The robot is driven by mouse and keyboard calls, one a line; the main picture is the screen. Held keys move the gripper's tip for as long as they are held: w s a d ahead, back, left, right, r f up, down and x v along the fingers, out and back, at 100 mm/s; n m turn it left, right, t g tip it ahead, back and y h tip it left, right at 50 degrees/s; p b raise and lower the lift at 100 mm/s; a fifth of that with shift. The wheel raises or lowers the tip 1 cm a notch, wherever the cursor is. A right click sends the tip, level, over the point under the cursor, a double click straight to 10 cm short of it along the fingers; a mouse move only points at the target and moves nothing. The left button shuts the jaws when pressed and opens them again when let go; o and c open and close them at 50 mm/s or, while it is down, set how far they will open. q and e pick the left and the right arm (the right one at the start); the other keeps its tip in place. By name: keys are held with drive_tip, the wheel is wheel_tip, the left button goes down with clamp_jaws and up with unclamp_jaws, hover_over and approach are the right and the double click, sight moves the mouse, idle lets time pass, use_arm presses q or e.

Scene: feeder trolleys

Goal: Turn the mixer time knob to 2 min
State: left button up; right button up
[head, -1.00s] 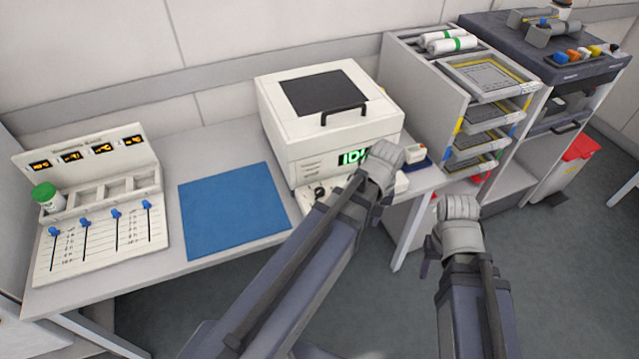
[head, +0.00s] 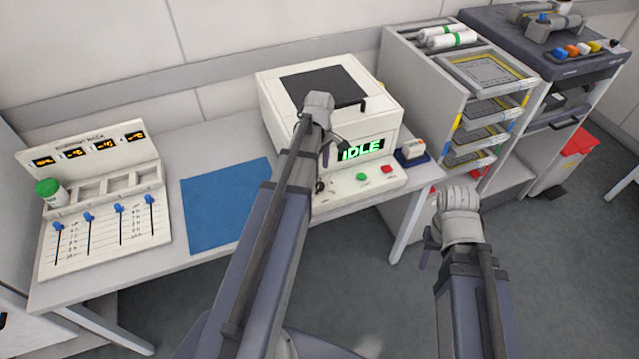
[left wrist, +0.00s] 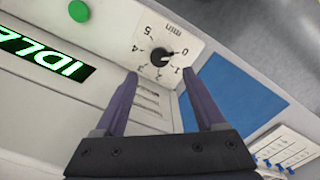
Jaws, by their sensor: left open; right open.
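The mixer (head: 335,125) is a white box with a dark lid window, a black handle and a green "IDLE" display. Its black time knob (head: 320,187) sits low on the front panel, partly hidden by my left arm. In the left wrist view the knob (left wrist: 160,57) is clear on a dial marked 0 to 5 min, and its mark appears to point near 0. My left gripper (head: 330,155) is open and empty in front of the mixer. Its fingertips (left wrist: 160,74) frame the knob in the picture, apparently short of it. My right gripper (head: 428,255) is open, away from the mixer.
A green button (head: 362,177) and a red button (head: 387,168) sit right of the knob. A blue mat (head: 222,207) and a slider panel (head: 105,235) lie to the left. A tray rack (head: 430,100) stands right. Open floor lies in front of the table.

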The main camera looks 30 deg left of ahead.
sight(320, 185)
use_arm(q)
wheel_tip(320, 185, down, 7)
drive_tip(key=b, duration=0.6)
drive_tip(key=shift+r, duration=0.15)
drive_tip(key=shift+r, duration=0.1)
clamp_jaws()
